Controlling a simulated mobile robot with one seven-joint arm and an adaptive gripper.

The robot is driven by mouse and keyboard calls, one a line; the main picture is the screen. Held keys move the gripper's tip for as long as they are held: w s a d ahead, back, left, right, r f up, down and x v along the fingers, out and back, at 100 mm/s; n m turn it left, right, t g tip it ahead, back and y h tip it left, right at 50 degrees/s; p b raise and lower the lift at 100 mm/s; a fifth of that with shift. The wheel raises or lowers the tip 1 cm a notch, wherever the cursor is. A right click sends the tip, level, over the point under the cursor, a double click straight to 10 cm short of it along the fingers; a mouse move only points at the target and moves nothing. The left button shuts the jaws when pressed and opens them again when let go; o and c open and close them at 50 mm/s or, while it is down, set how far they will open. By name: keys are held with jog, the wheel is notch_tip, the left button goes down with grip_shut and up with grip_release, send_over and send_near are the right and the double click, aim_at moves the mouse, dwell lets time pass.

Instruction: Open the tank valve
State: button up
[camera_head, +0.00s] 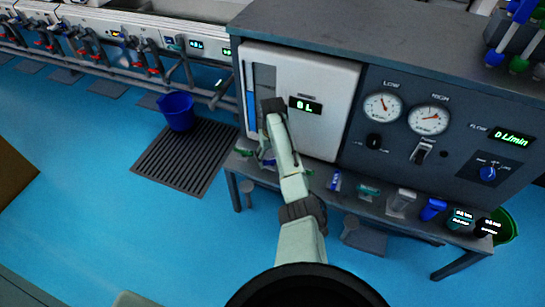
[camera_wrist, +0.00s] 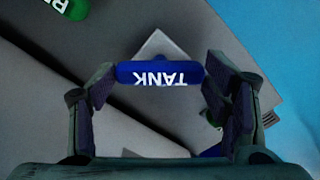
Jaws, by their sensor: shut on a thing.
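The tank valve's blue handle (camera_wrist: 160,73), with white TANK lettering upside down, spans the gap between my gripper's fingers in the wrist view. My gripper (camera_wrist: 158,88) is shut on the handle, with one finger at each end. In the head view my arm reaches down to the lower left front of the white tank panel (camera_head: 325,75), and my gripper and the blue handle are mostly hidden behind the arm. The panel's display (camera_head: 306,105) reads 0 L. A blue level strip (camera_head: 251,108) shows on the panel's left side.
A green handle (camera_wrist: 68,8) lies at upper left in the wrist view. A gauge panel (camera_head: 450,150) stands at right. A blue bucket (camera_head: 177,112) stands by a floor grate (camera_head: 185,165).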

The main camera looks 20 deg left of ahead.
aim_at(272, 159)
jog(key=shift+w, duration=0.1)
jog(key=o, duration=1.2)
jog(key=shift+c, duration=0.2)
jog(key=shift+r, duration=0.1)
notch_tip(272, 159, up, 12)
